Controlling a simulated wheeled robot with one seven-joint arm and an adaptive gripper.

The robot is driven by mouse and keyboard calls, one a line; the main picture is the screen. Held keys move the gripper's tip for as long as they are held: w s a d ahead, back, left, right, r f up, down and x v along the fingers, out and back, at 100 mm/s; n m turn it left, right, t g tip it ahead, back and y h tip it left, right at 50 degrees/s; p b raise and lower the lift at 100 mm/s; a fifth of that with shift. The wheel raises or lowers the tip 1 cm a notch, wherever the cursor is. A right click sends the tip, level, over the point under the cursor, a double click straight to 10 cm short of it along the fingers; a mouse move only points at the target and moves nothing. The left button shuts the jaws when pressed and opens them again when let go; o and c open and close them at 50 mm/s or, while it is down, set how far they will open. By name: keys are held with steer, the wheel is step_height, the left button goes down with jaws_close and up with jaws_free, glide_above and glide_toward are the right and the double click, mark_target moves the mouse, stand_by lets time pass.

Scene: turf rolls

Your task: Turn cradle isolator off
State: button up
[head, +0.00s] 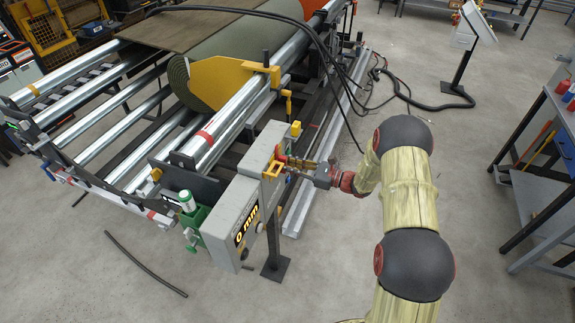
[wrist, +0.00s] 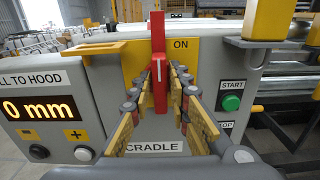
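The cradle isolator is a red lever (wrist: 160,80) on a yellow plate (wrist: 186,60), on the front of a grey control box (head: 236,205). The lever stands upright, with the word ON just right of its upper part and a CRADLE label below. My gripper (wrist: 162,82) faces the box, with its yellow-padded fingers apart, one on each side of the lever. I cannot tell if either fingertip touches it. In the head view my gripper (head: 290,165) reaches the box from the right, and the lever is hard to make out there.
The box also carries a green START button (wrist: 231,103), a partly hidden stop button and an orange display reading 0 mm (wrist: 40,108). Yellow brackets (wrist: 92,49) jut out at its top. The roller cradle (head: 215,130) with a turf roll stands behind; open floor lies in front.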

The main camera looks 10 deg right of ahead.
jaws_close()
steer(key=shift+n+b, duration=0.3)
steer(key=shift+b, duration=0.15)
steer(key=n+b, duration=0.5)
steer(key=b, duration=0.2)
steer(key=n+b, duration=0.6)
steer(key=f+n+b, duration=0.1)
steer(key=n+b, duration=0.5)
steer(key=b, duration=0.1)
steer(key=shift+s+a+b, duration=0.25)
steer(key=shift+s+b, duration=0.05)
steer(key=shift+n+b, duration=0.3)
steer(key=shift+o, duration=2.2)
jaws_free()
steer(key=shift+r, duration=0.1)
